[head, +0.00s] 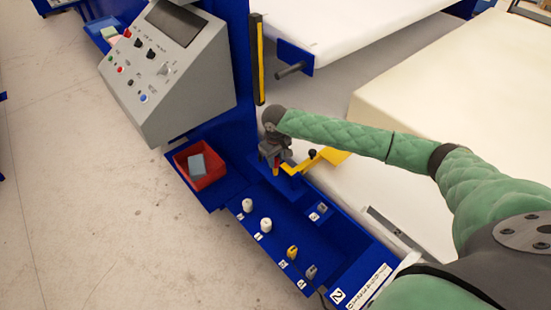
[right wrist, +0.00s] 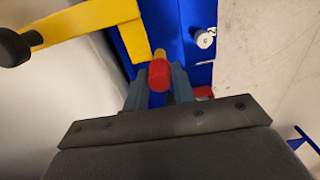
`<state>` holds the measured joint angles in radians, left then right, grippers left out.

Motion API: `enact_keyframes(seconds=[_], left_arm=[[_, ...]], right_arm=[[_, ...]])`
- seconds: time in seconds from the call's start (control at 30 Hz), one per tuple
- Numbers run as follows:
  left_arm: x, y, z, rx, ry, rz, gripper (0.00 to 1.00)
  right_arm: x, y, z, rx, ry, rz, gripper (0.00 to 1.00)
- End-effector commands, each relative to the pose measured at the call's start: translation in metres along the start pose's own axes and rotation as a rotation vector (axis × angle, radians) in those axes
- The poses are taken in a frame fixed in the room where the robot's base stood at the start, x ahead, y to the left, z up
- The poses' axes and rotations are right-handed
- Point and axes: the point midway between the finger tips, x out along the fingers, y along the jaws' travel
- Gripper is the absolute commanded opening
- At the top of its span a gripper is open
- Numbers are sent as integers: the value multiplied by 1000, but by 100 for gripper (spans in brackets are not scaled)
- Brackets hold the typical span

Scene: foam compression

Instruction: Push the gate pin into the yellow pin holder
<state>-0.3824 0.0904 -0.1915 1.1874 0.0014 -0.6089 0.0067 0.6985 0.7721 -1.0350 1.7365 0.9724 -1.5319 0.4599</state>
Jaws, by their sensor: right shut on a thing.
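The gate pin has a red end (right wrist: 158,74) that shows between the fingers of my right gripper (right wrist: 160,88) in the right wrist view. My right gripper is shut on the pin. In the head view, my right gripper (head: 275,160) is over the blue frame, with a bit of red below it. A small yellow part (right wrist: 160,54) sits just beyond the red end, beside a yellow bar (right wrist: 85,30) with a black knob (right wrist: 15,47). I cannot tell whether that part is the pin holder, or whether the pin is in it. My left gripper is out of view.
A red bin (head: 205,178) with a grey-blue block (head: 197,166) stands left of my right gripper. A blue panel (head: 330,262) carries several white and yellow knobs. A grey control console (head: 160,95) and yellow-black post (head: 257,60) stand behind. The pale floor at left is clear.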

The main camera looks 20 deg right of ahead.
Motion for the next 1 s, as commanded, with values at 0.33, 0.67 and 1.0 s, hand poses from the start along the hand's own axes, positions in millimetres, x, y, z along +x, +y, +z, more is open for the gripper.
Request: enact_keyframes(seconds=[0.33,0.67,1.0], left_arm=[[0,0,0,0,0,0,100],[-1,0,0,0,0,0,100],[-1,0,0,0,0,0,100]], right_arm=[[6,0,0,0,-1,-1,0],[11,0,0,0,-1,-1,0],[15,0,0,0,-1,0,45]])
